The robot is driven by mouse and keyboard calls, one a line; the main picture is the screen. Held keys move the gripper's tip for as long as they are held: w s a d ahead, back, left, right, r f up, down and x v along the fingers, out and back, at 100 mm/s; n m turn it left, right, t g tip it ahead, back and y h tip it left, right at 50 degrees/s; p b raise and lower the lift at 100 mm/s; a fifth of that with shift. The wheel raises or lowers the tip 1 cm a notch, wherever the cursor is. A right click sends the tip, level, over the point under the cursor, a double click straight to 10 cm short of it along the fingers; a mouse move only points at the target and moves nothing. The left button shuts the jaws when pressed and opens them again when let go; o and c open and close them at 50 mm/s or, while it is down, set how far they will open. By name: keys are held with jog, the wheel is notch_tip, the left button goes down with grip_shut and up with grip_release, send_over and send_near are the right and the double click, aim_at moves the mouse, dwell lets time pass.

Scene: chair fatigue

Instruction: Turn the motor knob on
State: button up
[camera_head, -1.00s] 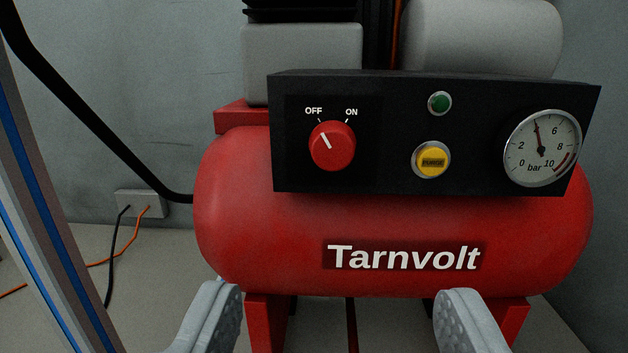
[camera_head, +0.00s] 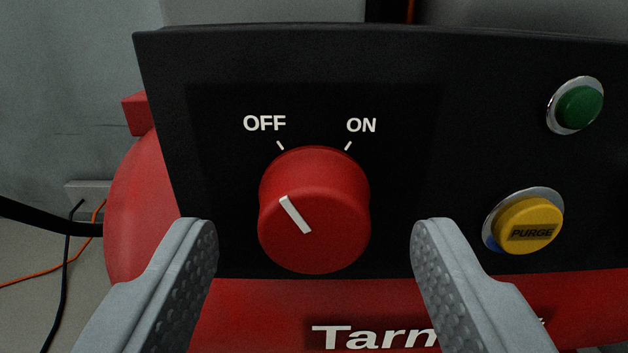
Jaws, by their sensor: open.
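The red motor knob (camera_head: 325,185) is on the black control panel (camera_head: 420,60), left of the panel's middle. Its white pointer line slants up and to the left, toward the OFF mark. The OFF label (camera_head: 264,123) is above left of the knob and the ON label (camera_head: 361,125) above right. My gripper (camera_head: 314,245) is open and empty. Its two grey fingers show on either side of the knob's lower part in the picture, with gaps on both sides. I cannot tell how far the fingertips are from the panel.
A yellow PURGE button (camera_head: 528,226) and a green button or lamp (camera_head: 579,107) sit on the panel to the right. The red tank (camera_head: 255,315) is below the panel. A black hose (camera_head: 45,216) and cables are at the left by the grey wall.

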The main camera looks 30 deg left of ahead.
jog(key=shift+w+a, duration=0.35)
jog(key=shift+w, duration=0.2)
jog(key=c, duration=1)
jog(key=shift+m, duration=0.3)
jog(key=m, duration=0.5)
jog(key=shift+m, duration=0.3)
jog(key=m, duration=0.5)
jog(key=shift+m, duration=0.3)
